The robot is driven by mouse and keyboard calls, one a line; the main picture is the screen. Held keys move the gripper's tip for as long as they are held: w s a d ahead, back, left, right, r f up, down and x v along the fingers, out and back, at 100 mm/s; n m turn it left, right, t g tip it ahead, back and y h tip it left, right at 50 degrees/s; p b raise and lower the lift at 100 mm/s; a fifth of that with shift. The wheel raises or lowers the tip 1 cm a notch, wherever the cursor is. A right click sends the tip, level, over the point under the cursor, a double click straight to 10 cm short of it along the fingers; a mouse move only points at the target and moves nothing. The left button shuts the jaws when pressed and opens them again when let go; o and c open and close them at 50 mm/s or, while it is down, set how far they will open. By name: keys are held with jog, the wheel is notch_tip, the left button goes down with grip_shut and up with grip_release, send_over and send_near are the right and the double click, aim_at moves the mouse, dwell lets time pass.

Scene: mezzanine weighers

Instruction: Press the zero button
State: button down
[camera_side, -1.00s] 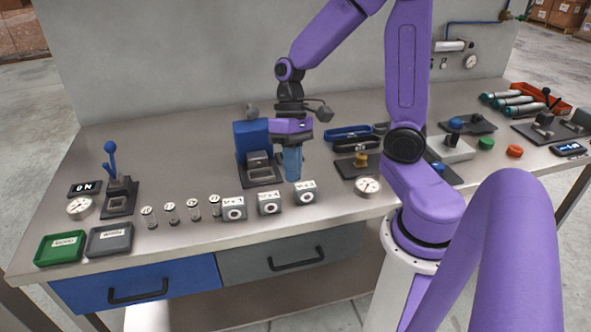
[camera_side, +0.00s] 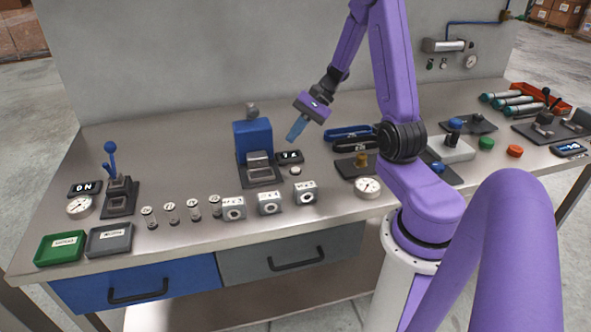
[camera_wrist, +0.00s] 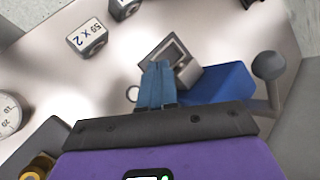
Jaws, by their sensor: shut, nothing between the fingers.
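A small round pale button (camera_side: 295,171) sits on the bench, just in front of a small black display (camera_side: 290,157) whose digits are too small to read surely. I take it for the zero button, though I see no label. Both are right of the blue weigher (camera_side: 253,138) with its grey plate. In the wrist view the button (camera_wrist: 132,93) shows partly, beside my blue fingers. My gripper (camera_side: 292,139) is shut and empty. It is tilted, up in the air above and behind the button, apart from it.
Several grey blocks (camera_side: 269,203) with labels stand in front of the button. A gauge (camera_side: 367,187) and a dark base with a yellow knob (camera_side: 361,160) are to the right.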

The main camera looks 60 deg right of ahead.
aim_at(299, 169)
jog(key=d, duration=0.1)
jog(key=d+m+t, duration=0.1)
jog(key=shift+d+f+m, duration=0.2)
jog(key=shift+d+m, duration=0.1)
jog(key=shift+d, duration=0.05)
jog(key=shift+f, duration=4.4)
jog(key=shift+f, duration=0.15)
jog(key=shift+f, duration=0.3)
jog(key=shift+f, duration=0.4)
jog(key=shift+r, duration=0.85)
